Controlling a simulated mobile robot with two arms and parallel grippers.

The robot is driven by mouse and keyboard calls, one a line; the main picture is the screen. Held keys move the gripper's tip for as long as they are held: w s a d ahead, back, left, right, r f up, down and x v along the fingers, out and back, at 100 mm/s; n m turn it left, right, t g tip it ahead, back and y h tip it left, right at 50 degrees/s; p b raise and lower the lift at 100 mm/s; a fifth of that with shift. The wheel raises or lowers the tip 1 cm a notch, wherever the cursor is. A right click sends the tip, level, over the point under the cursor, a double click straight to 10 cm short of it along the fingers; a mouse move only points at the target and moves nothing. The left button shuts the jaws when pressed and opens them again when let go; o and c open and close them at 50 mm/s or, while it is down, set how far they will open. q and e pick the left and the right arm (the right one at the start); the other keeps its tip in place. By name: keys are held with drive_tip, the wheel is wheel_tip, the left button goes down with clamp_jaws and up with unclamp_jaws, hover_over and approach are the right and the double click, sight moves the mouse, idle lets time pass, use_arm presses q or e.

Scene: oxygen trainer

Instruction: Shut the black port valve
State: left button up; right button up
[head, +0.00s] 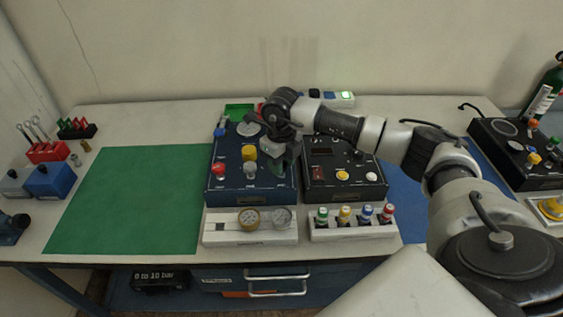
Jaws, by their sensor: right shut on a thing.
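The blue trainer panel (228,188) stands on the bench near the middle. On it I see a red knob (218,171), a yellow knob (249,152), a pale grey knob (250,169) and a small blue knob (219,132). My right gripper (288,157) is over the right part of this panel, pointing down. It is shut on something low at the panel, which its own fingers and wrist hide. By its place this looks like the black port valve, but I cannot see the valve clearly. My left gripper is not in view.
A black box (345,190) stands close to the panel's right. In front are a white gauge block (225,236) and a rack of coloured-capped bottles (320,236). A green mat (130,200) lies clear at left. Another black panel (500,150) is far right.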

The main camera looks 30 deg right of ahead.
drive_tip(key=shift+r, duration=0.15)
drive_tip(key=o, duration=0.9)
wheel_tip(320, 180, up, 11)
drive_tip(key=shift+f+b, duration=0.15)
drive_tip(key=shift+b, duration=0.8)
drive_tip(key=shift+f, duration=0.1)
